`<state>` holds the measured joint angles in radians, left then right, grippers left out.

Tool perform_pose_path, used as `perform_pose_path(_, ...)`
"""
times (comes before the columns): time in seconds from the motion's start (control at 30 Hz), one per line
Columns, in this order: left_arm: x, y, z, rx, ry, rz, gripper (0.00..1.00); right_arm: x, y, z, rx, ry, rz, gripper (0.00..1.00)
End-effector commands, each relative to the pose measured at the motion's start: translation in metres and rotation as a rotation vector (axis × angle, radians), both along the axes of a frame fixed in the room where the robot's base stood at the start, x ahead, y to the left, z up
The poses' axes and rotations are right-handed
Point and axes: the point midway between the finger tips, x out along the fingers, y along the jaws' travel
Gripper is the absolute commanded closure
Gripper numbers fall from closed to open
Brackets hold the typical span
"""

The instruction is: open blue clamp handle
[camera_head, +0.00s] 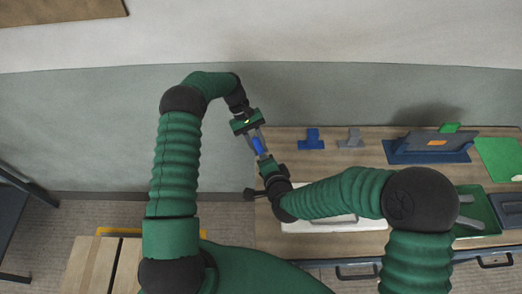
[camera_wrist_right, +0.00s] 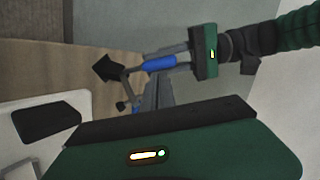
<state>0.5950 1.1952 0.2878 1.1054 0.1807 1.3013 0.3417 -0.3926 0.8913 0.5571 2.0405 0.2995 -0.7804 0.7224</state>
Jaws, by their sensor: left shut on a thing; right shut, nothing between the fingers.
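A blue clamp handle (camera_head: 259,146) shows between my two grippers, near the left edge of the wooden table. In the right wrist view the blue handle (camera_wrist_right: 158,63) lies between the fingers of my left gripper (camera_wrist_right: 176,57), which is shut on it. In the head view my left gripper (camera_head: 256,137) reaches down to it from above. My right gripper (camera_head: 265,158) is just below the handle, and its grey fingers (camera_wrist_right: 155,95) are together with nothing between them. Thin clamp parts run from the handle toward a black piece (camera_wrist_right: 108,68). My right gripper hides part of the clamp.
A blue piece (camera_head: 311,139) and a grey piece (camera_head: 351,138) lie at the table's back. A dark blue mould (camera_head: 428,148), a green sheet (camera_head: 500,157) and a green bin (camera_head: 478,212) are to the right. A white board (camera_head: 320,222) lies under my right arm.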

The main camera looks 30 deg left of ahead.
Motion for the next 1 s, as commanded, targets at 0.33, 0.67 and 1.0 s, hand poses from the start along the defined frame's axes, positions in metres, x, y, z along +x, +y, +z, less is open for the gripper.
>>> perform_pose_path(0.33,0.004,0.002,0.004,0.006,-0.012,0.004,1.00,0.038,0.036,-0.033,-0.001,-0.001,0.001,1.00)
perform_pose_path(0.67,0.004,0.002,0.004,0.005,-0.012,0.005,1.00,0.043,0.041,-0.037,-0.003,-0.002,0.002,1.00)
perform_pose_path(1.0,0.003,0.000,0.004,0.000,-0.007,0.001,1.00,0.050,0.052,-0.044,-0.002,0.000,0.002,1.00)
